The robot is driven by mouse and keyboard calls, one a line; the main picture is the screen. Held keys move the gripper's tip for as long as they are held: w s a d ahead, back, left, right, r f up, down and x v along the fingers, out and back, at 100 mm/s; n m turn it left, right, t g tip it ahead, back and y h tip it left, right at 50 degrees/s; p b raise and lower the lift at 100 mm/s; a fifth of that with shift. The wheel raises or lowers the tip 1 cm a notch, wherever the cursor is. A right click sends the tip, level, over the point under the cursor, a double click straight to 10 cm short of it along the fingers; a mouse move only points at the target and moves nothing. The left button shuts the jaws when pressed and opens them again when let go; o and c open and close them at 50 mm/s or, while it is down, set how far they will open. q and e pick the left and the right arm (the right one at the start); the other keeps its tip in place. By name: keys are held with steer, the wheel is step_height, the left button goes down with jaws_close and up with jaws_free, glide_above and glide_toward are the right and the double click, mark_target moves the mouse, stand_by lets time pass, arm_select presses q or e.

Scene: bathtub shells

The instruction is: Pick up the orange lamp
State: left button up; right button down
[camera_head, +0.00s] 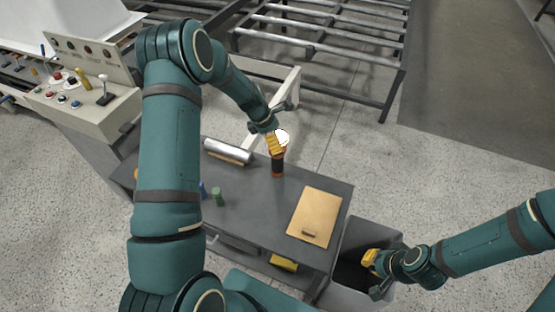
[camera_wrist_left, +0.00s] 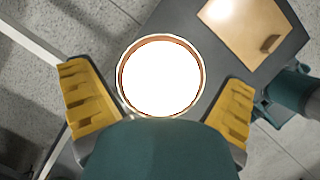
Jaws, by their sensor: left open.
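The orange lamp (camera_head: 278,163) stands upright near the back edge of the dark table, its round top glowing white. In the left wrist view, I look down on the lamp's white top and orange rim (camera_wrist_left: 121,80), which lie between the two yellow finger pads. My left gripper (camera_head: 276,143) is open at the lamp's upper end, with a visible gap on each side in the wrist view (camera_wrist_left: 163,104). The lower lamp body is hidden in the wrist view. My right gripper (camera_head: 371,262) is over the grey bin, away from the lamp; its finger gap is unclear.
The dark table (camera_head: 250,205) carries a silver roll (camera_head: 228,151), a tan clipboard (camera_head: 314,215), a green cylinder (camera_head: 218,196) and a blue object (camera_head: 203,190). A grey bin (camera_head: 352,238) stands at its right. A control panel (camera_head: 88,105) is at left, a metal rack (camera_head: 325,45) behind.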

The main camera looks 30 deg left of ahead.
arm_select(q)
steer(key=c, duration=1.2)
steer(key=shift+c, duration=0.2)
